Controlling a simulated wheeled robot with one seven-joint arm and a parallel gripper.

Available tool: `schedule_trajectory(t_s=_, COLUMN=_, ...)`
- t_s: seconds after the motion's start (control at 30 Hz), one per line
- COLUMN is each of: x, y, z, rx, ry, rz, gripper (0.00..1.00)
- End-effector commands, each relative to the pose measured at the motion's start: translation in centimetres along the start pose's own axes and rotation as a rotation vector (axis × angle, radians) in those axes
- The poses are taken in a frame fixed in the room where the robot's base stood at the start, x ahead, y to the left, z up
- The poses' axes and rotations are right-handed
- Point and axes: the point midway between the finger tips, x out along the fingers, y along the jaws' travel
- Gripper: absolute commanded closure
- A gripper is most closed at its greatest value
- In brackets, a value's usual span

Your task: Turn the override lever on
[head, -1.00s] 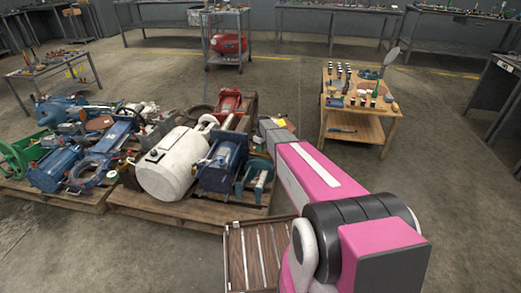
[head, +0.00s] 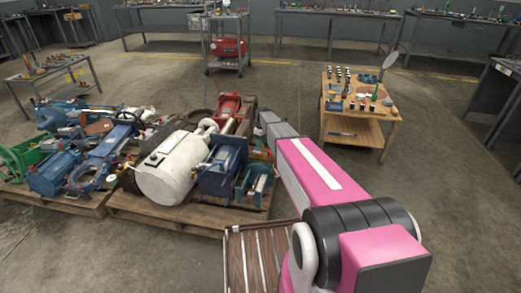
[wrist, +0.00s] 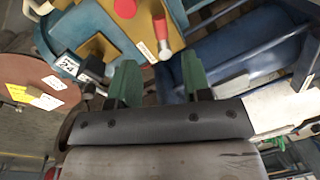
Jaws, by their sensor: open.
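In the wrist view, a teal machine box (wrist: 85,35) with a tan panel fills the upper middle. A short lever (wrist: 161,35) with a red grip and a pale end stands on the panel's right part. A red round knob (wrist: 125,8) is to its left, and a small white label (wrist: 146,50) lies beside the lever; its print is unreadable. My gripper (wrist: 160,76) is open, its two green fingers apart and empty, with the lever showing just beyond the gap between them. In the head view my arm hides the gripper and the lever.
A brown disc (wrist: 35,82) with yellow and white tags is left of the fingers. A blue cylinder (wrist: 232,50) and frame are close on the right. In the head view, machines crowd the pallets (head: 190,214); a wooden cart (head: 350,127) stands right, with open floor around it.

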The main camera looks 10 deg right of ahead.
Motion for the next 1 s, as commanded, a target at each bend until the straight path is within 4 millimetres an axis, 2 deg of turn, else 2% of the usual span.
schedule_trajectory(t_s=0.1, x=-1.9, y=0.0, z=0.0, rx=0.000, ry=0.001, rz=0.002, gripper=0.56)
schedule_trajectory(t_s=0.23, x=-2.9, y=0.0, z=0.0, rx=0.000, ry=0.000, rz=0.000, gripper=0.56)
schedule_trajectory(t_s=0.7, x=-3.4, y=-0.5, z=0.5, rx=0.008, ry=0.000, rz=0.001, gripper=0.56)
schedule_trajectory(t_s=0.77, x=-3.6, y=-1.5, z=1.4, rx=0.029, ry=0.000, rz=0.004, gripper=0.56)
schedule_trajectory(t_s=0.87, x=-4.0, y=-4.5, z=4.4, rx=0.099, ry=0.001, rz=0.015, gripper=0.56)
schedule_trajectory(t_s=1.0, x=-4.9, y=-10.3, z=10.2, rx=0.255, ry=0.005, rz=0.038, gripper=0.56)
